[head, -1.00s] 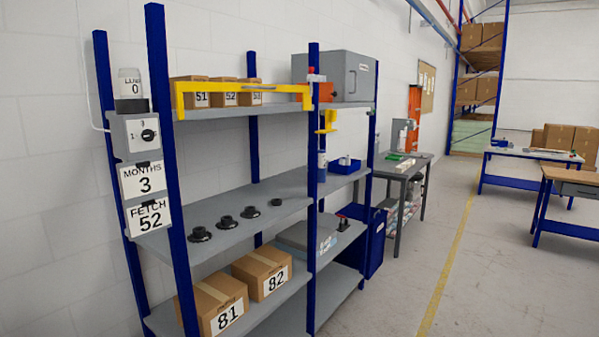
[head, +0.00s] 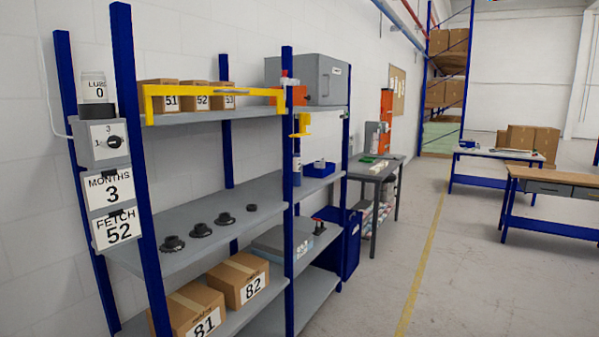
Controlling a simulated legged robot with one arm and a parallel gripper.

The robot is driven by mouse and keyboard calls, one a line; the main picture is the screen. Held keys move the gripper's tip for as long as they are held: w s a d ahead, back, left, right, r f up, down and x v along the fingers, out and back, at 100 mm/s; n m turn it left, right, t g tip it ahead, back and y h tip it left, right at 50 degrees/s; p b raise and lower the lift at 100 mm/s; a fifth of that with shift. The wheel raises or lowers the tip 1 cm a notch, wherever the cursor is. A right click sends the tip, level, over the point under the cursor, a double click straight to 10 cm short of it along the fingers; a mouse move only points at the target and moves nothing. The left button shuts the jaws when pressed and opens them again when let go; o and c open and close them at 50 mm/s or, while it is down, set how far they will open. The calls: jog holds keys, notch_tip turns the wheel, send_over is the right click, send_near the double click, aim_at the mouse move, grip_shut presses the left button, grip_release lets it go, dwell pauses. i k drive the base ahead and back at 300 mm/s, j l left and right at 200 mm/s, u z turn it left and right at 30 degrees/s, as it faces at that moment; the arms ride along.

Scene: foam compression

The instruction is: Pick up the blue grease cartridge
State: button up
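A small blue-and-white cylinder (head: 297,172), which may be the blue grease cartridge, stands on the middle shelf of the right rack bay in the head view. A blue post (head: 288,200) covers part of it, and its label is too small to read. My gripper is not in view.
Grey shelves (head: 240,190) hold black round parts and boxes numbered 81 (head: 190,312) and 82 (head: 240,280). A yellow bar (head: 215,92) crosses the top shelf front. A grey table (head: 378,170) stands beyond. The floor (head: 460,270) to the right is open.

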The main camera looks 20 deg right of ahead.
aim_at(297, 157)
jog(key=i+l+z, duration=0.4)
jog(key=i+z, duration=0.4)
jog(key=i, duration=0.15)
